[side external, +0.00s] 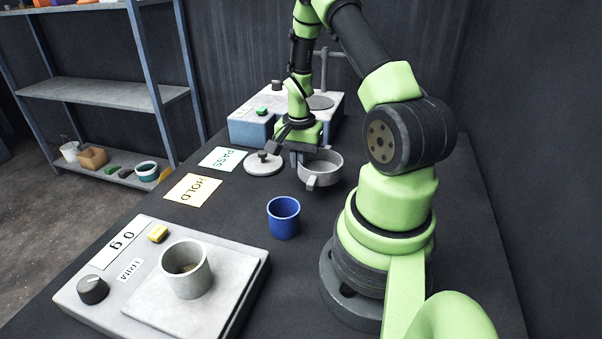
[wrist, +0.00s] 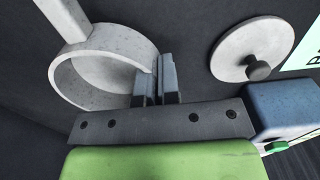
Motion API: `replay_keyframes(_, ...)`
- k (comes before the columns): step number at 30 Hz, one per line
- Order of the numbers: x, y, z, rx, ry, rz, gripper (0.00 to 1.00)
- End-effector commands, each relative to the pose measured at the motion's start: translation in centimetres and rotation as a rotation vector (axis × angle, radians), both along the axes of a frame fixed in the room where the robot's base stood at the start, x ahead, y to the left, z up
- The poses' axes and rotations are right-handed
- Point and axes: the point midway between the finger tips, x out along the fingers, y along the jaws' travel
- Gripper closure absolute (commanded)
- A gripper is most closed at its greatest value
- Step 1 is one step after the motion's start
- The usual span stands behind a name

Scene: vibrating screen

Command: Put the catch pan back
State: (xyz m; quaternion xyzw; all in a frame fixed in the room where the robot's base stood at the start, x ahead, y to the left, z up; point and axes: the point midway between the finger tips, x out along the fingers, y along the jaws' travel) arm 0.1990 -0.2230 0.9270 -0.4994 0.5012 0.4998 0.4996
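The catch pan is probably the round grey pan (side external: 321,164) with a stubby handle, right of the lid on the dark bench. In the wrist view the pan (wrist: 72,82) lies at upper left, its handle pointing up and left. My gripper (wrist: 160,78) is at the pan's near wall, one finger on the inner side and one outside, closed to a narrow gap with the rim between them. In the side view my gripper (side external: 296,158) reaches down at the pan's left edge. I cannot tell whether the pan is lifted. The grey-and-blue shaker base (side external: 243,128) stands behind, with a round plate (side external: 320,102) on top.
A grey knobbed lid (side external: 264,168) lies close left of the pan. PASS (side external: 222,158) and HOLD (side external: 192,188) cards lie farther left. A blue cup (side external: 284,220) stands in front. A scale (side external: 130,312) bears a grey cup (side external: 186,275). A post (side external: 323,70) rises behind the shaker.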

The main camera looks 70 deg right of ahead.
Motion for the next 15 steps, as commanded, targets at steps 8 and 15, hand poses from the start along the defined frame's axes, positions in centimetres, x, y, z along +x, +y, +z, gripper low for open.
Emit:
replay_keyframes(8,0.0,0.1,-3.5,0.001,0.001,0.001,1.00)
replay_keyframes(15,0.0,0.0,-3.6,0.000,0.000,0.001,1.00)
